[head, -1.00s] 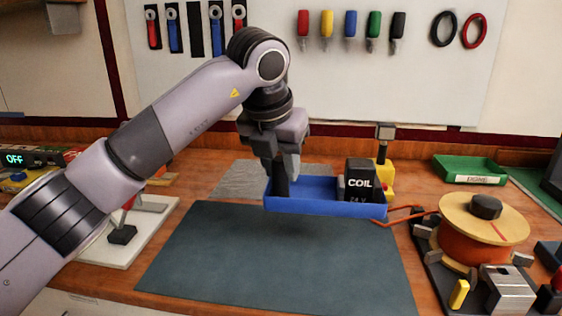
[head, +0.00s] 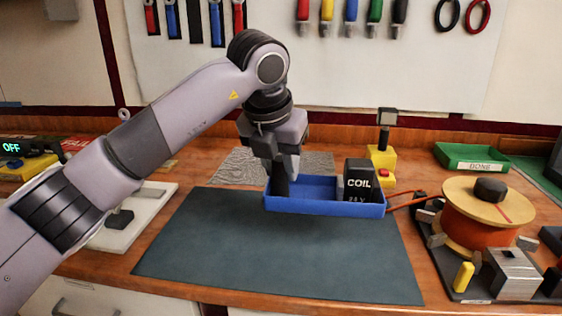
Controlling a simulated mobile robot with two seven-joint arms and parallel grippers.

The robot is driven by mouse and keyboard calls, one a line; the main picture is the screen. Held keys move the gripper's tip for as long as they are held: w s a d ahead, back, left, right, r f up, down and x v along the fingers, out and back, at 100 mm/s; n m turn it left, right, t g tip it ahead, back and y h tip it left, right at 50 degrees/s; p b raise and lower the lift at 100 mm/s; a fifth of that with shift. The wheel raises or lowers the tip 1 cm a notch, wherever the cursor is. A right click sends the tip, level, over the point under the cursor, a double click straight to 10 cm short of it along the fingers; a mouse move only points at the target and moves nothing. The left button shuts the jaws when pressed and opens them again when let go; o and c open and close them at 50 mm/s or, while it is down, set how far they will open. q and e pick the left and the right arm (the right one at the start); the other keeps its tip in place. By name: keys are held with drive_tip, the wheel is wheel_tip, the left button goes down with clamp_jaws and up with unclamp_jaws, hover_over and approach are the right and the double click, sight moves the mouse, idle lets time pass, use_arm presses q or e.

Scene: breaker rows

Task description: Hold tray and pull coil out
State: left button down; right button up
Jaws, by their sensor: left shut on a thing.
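The blue tray (head: 320,208) is at the back of the dark mat, in the middle of the head view. The black coil (head: 360,182), a block marked COIL, sits upright in the tray's right end. My left gripper (head: 280,187) points down at the tray's left end and is shut on the tray's wall there. The gripper and arm hide part of that end. The rest of the tray's inside looks empty. My right gripper is not in view.
The dark mat (head: 280,255) is bare in front of the tray. A wire spool (head: 475,228) and metal blocks stand at the right. A yellow stand with a red button (head: 382,160) is behind the coil. A green DONE tray (head: 470,157) is at the back right.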

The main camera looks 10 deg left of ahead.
sight(281, 183)
use_arm(q)
drive_tip(key=shift+f+b, duration=0.9)
drive_tip(key=shift+f, duration=0.35)
drive_tip(key=shift+f+b, duration=0.45)
drive_tip(key=shift+f, duration=0.2)
drive_tip(key=shift+f+b, duration=2.15)
drive_tip(key=shift+f, duration=1.15)
